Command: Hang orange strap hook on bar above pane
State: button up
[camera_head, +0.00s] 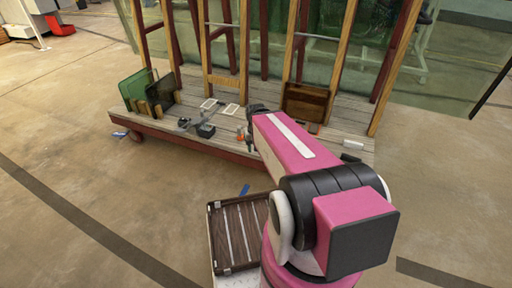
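A small orange item (241,134) shows on or just above the wooden platform, at the left of my arm's far end. It may be the strap hook, but it is too small to tell. My gripper (250,143) is a small dark shape at the end of my pink arm, close beside the orange item. Whether its fingers are open or touching anything cannot be seen. Upright wooden frames with glass panes (318,62) stand on the platform. A pale horizontal bar (315,37) crosses between posts higher up. I cannot tell which bar the task means.
The platform (185,142) carries dark green panes in a rack (138,92), a dark tool (205,130), white-framed pieces (231,109), a brown wooden box (306,103) and a white item (352,145). Open concrete floor lies at left and right.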

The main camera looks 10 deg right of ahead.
jog(key=o, duration=0.4)
jog(key=shift+c, duration=0.2)
jog(key=shift+o, duration=0.2)
jog(key=shift+w+f, duration=0.2)
jog(key=shift+w, duration=0.15)
jog(key=m+t+h, duration=0.6)
jog(key=m+t, duration=0.1)
jog(key=t, duration=0.1)
send_near(239, 135)
jog(key=shift+x, duration=5.85)
